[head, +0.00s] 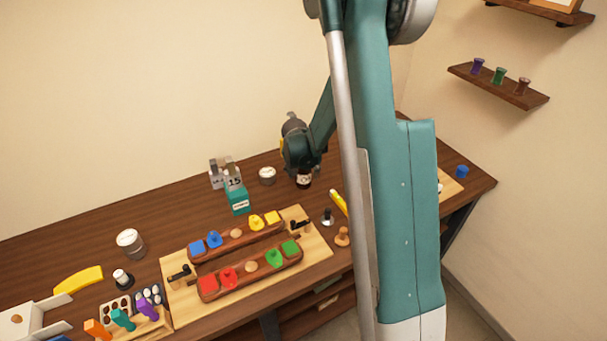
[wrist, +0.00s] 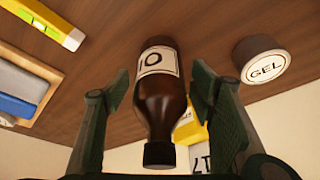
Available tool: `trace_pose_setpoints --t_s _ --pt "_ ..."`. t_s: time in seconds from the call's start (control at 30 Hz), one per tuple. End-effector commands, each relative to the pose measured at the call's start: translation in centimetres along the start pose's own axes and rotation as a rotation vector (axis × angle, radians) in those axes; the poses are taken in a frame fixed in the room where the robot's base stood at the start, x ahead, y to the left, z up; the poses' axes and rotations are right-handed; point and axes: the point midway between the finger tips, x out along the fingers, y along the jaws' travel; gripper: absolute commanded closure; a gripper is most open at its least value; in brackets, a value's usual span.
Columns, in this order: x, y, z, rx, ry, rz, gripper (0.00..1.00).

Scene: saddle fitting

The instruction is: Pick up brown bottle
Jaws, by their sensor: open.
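The brown bottle (wrist: 160,105) has a black cap and a white label with dark characters. In the wrist view it shows between the two fingers of my gripper (wrist: 162,84), its cap towards the gripper and its base towards the wooden surface. The fingers are open, with a visible gap on each side of the bottle. In the head view, the lower part of the bottle (head: 304,181) shows on the table just under my gripper (head: 301,164), which hides its top.
A round GEL tin (wrist: 262,62) is to the bottle's right in the wrist view; a yellow level (wrist: 45,22) is at upper left. In the head view, a teal box (head: 238,203) and a wooden board with coloured pieces (head: 318,255) stand on the table (head: 65,245).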

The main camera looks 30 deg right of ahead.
Motion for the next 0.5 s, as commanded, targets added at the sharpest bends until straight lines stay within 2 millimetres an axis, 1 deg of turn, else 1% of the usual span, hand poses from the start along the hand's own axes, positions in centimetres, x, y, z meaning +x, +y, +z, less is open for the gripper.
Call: trace_pose_setpoints --t_s 0.2,0.23,0.5 --pt "-0.01 -0.01 0.00 0.000 0.000 0.000 0.45" --pt "-0.01 -0.01 0.00 0.000 0.000 0.000 0.46" --pt "-0.01 -0.01 0.00 0.000 0.000 0.000 0.80"
